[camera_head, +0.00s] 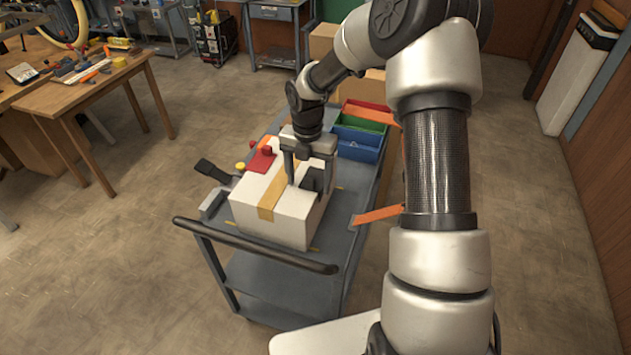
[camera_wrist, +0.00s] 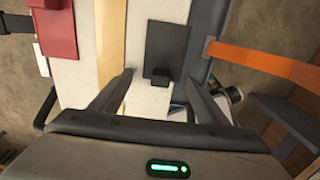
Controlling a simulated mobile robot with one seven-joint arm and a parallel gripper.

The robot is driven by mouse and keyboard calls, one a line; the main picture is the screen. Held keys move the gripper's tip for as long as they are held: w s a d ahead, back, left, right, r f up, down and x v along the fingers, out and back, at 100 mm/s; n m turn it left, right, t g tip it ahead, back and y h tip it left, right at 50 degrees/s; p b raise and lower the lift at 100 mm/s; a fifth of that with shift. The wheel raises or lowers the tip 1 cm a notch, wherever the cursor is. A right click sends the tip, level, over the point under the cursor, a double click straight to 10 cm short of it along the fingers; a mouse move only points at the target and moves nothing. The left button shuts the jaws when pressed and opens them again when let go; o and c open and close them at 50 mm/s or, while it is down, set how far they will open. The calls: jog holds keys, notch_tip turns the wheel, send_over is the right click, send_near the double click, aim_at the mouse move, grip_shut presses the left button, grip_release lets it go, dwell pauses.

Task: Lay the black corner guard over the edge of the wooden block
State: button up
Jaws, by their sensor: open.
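The black corner guard (camera_head: 313,179) is a flat dark plate with a small raised tab, at the right side of a white box-like block (camera_head: 286,230) with a tan stripe. It also shows in the wrist view (camera_wrist: 168,42), right of the stripe. No bare wooden block is clear; the pale block (camera_wrist: 75,75) is what lies under the guard. My gripper (camera_head: 308,184) is above the block, with its open fingers on either side of the guard's tab in the wrist view (camera_wrist: 160,78). Whether the fingers touch the tab, or the guard bends over the edge, I cannot tell.
The block stands on a grey cart (camera_head: 222,227) with a dark push handle (camera_head: 255,247). A blue bin (camera_head: 357,145) and others stand behind. An orange strap (camera_head: 378,215) sticks out at right.

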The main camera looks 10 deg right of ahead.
jog(key=shift+f, duration=0.15)
jog(key=c, duration=1)
jog(key=shift+c, duration=0.2)
